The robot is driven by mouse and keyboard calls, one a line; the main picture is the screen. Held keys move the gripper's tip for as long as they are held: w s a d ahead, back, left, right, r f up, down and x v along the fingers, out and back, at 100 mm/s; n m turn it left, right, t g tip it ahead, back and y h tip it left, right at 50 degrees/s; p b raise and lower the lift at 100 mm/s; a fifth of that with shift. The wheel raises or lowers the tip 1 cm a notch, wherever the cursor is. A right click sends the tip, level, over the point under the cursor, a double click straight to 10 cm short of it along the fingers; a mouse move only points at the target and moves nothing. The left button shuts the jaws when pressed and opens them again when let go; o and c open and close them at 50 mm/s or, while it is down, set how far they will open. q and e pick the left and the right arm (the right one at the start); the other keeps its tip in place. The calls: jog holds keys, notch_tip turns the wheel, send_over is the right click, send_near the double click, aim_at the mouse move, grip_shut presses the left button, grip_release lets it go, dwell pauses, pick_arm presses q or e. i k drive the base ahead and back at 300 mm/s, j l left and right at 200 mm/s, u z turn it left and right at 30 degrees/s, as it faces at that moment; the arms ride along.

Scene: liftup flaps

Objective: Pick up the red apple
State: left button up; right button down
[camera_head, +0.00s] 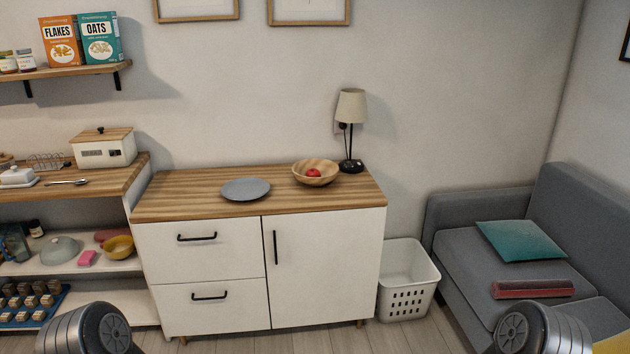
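A small red apple (313,173) lies inside a round wooden bowl (328,176). The bowl stands at the back right of the cabinet's wooden top, just left of the lamp. Parts of my two arms show at the bottom left and bottom right edges of the head view. My grippers are not in the picture. Both arms are well short of the cabinet and far from the apple.
A grey plate (245,189) lies left of the bowl on the white cabinet (330,265). A table lamp (350,125) stands right behind the bowl. A white basket (405,281) and grey sofa (455,255) are at right. Shelves with kitchen things (75,255) are at left.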

aim_at(311, 172)
jog(key=i+l+z, duration=0.1)
jog(key=i+l, duration=0.15)
jog(key=i, duration=0.3)
jog(key=i+l, duration=0.2)
jog(key=i, duration=0.3)
jog(key=i+l+z, duration=0.15)
jog(key=i, duration=0.4)
jog(key=i+l, duration=0.25)
jog(key=i, duration=0.3)
jog(key=z, duration=0.05)
